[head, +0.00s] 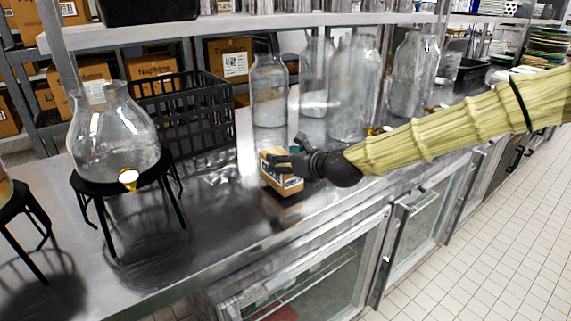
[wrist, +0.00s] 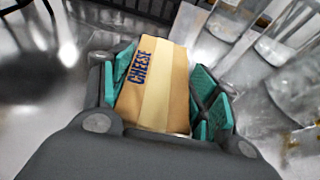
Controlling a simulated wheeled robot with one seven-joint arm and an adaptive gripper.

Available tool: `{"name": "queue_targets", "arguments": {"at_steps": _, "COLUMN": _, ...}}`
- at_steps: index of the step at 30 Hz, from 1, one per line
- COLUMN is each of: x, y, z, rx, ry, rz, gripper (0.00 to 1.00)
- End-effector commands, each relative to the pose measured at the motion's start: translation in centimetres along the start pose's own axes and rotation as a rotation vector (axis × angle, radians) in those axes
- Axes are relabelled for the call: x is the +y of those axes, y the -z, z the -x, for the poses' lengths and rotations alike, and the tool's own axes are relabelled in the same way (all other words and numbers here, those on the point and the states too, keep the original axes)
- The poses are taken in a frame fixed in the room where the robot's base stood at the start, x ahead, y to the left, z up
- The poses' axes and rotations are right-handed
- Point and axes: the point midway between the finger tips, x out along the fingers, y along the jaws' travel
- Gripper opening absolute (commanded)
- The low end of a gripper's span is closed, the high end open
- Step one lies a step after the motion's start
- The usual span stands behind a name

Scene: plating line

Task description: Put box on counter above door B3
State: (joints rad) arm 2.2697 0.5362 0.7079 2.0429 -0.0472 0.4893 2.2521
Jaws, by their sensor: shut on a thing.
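A small cardboard box (head: 281,184) with dark print is in the head view, at the steel counter (head: 215,225). In the wrist view the box (wrist: 155,88) fills the space between the fingers, and its top reads CHEESE. My gripper (head: 297,164) comes from the right and is shut on the box; the green finger pads of my gripper (wrist: 168,98) press on both its sides. The box looks upright, at or just above the counter; I cannot tell if it touches. Below the counter are glass-fronted doors (head: 315,285); no door label is readable.
A glass dispenser (head: 112,135) on a black stand (head: 90,205) is at the left. A black crate (head: 185,120) and several glass jars (head: 268,92) stand behind the box. The counter front between stand and box is clear.

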Motion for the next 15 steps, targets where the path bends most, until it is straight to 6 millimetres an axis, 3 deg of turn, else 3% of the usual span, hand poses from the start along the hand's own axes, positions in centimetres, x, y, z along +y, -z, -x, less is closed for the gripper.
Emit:
{"name": "queue_targets", "arguments": {"at_steps": 5, "x": 0.1, "y": 1.4, "z": -0.6, "rx": -0.002, "ry": 0.000, "rz": 0.001, "gripper": 0.11}}
{"name": "queue_targets", "arguments": {"at_steps": 15, "x": 0.1, "y": 1.6, "z": -0.7, "rx": -0.002, "ry": 0.000, "rz": 0.000, "gripper": 0.11}}
